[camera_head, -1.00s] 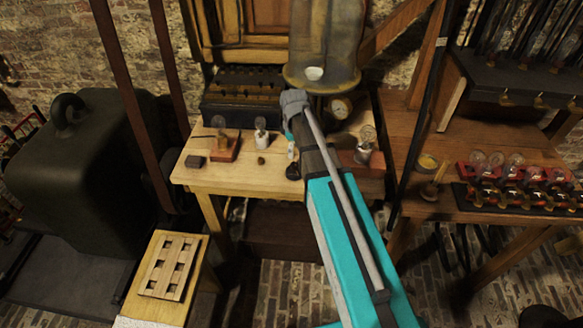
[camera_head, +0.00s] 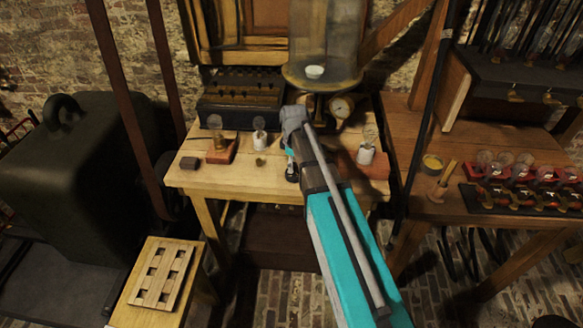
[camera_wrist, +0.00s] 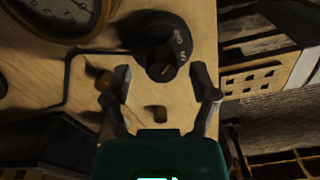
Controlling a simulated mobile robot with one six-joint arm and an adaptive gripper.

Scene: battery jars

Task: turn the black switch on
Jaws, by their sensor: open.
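The black switch (camera_wrist: 163,45) shows in the wrist view as a dark round knob with white lettering, on the light wooden tabletop. Its lettering is too small to read surely. My gripper (camera_wrist: 161,80) is open and empty, with its two fingers spread on either side below the switch in the picture. No touch with the switch is visible. In the head view, my arm reaches over the table and my gripper hangs down near its middle. A dark shape (camera_head: 292,174) there is too small to tell as switch or fingertips.
In the wrist view, a brown knob (camera_wrist: 105,78) and a small brown block (camera_wrist: 157,113) lie near the fingers. A round gauge (camera_wrist: 60,15) is at upper left. In the head view, bulbs on bases (camera_head: 222,148) and a glass jar (camera_head: 322,45) crowd the table (camera_head: 230,180).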

